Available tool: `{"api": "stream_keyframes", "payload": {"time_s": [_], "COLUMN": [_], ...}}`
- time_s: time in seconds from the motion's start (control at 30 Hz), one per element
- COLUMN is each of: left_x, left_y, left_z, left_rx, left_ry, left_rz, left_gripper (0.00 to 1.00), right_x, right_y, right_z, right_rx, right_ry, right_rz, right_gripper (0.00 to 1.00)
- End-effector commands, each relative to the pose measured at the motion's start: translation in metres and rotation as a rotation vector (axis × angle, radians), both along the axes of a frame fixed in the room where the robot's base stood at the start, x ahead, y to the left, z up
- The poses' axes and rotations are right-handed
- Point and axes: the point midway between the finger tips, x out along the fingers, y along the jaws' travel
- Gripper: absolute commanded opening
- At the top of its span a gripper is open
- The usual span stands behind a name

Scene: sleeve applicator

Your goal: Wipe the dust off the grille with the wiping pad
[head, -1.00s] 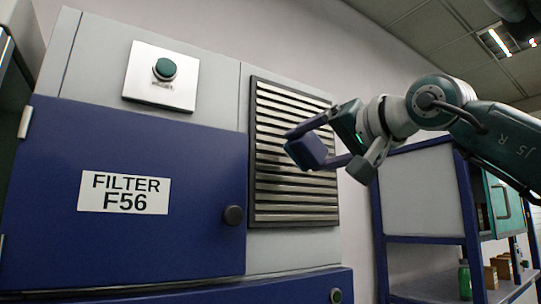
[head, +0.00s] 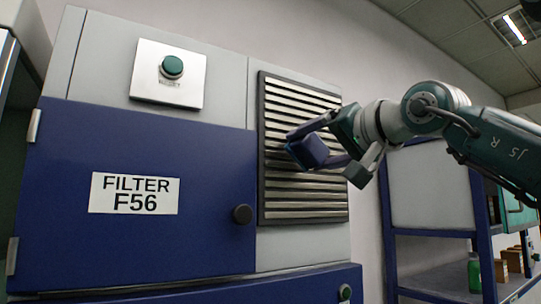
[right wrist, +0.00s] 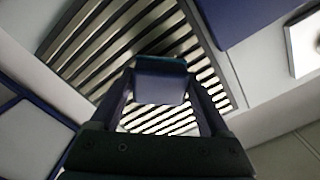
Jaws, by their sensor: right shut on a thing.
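The grille (head: 284,205) is a dark-framed panel of pale horizontal slats on the front of a grey and blue cabinet. Its slats also show in the right wrist view (right wrist: 95,40). I cannot make out dust on it for sure. My right gripper (head: 318,147) is shut on the wiping pad (head: 306,151), a small blue block. The pad is in front of the grille's middle and hides part of the slats. In the right wrist view the pad (right wrist: 160,86) sits between the fingers, over the slats. I cannot tell whether it touches them. My left gripper is out of view.
The cabinet has a blue door (head: 130,225) labelled FILTER F56, with a dark knob (head: 242,214). A green button (head: 172,67) sits on a pale plate above it. A blue-framed shelf unit (head: 430,235) with a green bottle (head: 474,274) stands at the right.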

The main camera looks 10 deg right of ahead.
Motion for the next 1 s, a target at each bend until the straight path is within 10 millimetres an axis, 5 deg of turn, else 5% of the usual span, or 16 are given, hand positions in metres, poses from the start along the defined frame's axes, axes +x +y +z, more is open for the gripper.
{"api": "stream_keyframes", "payload": {"time_s": [1.0], "left_x": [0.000], "left_y": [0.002], "left_z": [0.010], "left_rx": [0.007], "left_ry": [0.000], "left_rz": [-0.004], "left_gripper": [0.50], "right_x": [0.018], "right_y": [0.002], "right_z": [0.001], "right_rx": [-0.002], "right_ry": [0.000], "right_rz": [-0.001], "right_gripper": [0.35]}}
